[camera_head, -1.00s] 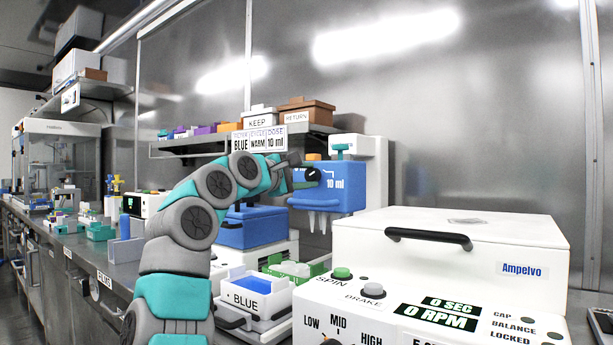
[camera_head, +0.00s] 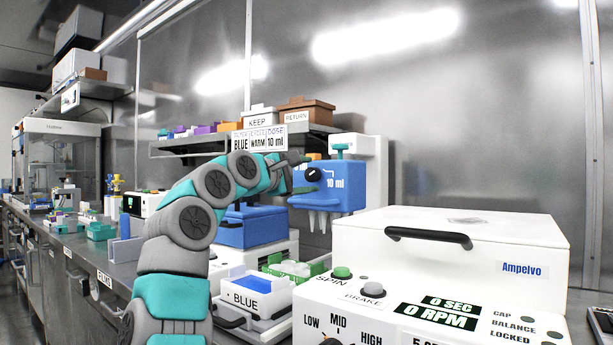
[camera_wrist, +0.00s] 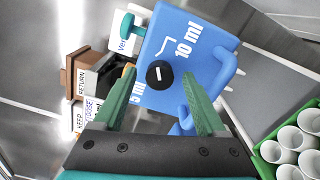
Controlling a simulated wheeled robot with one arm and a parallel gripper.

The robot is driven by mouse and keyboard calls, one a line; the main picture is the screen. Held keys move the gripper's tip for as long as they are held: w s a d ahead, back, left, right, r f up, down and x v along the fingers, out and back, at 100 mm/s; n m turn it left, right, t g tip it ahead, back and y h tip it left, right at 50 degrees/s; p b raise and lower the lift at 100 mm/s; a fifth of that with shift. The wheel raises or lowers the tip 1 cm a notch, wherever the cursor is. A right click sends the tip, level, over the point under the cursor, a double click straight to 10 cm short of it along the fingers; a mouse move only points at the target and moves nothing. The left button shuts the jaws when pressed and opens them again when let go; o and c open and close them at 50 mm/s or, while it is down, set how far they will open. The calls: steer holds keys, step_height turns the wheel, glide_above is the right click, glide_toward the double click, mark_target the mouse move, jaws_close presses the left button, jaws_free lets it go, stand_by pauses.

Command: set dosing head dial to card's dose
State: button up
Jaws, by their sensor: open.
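The blue dosing head (camera_head: 335,190) hangs on a white stand, with clear tips below it. Its round black dial (camera_head: 313,174) faces my gripper. In the wrist view the dial (camera_wrist: 159,74) has a short white mark running nearly up and down the picture. The "10 ml" label is at its upper right and a partly hidden "5 ml" label at its lower left. The card (camera_head: 259,138) on the shelf reads BLUE, WARM, 10 ml. My gripper (camera_wrist: 157,72) is open, its green fingers on either side of the dial with gaps; contact is not visible.
A white centrifuge (camera_head: 440,250) with a black handle fills the right foreground. A tray marked BLUE (camera_head: 247,298) and a green rack of white tubes (camera_wrist: 290,145) stand below. KEEP (camera_head: 258,115) and RETURN (camera_head: 305,108) boxes sit on the shelf above.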

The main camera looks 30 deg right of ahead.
steer(key=b+v, duration=0.1)
steer(key=v, duration=0.6)
steer(key=shift+a, duration=0.3)
steer(key=shift+s, duration=0.1)
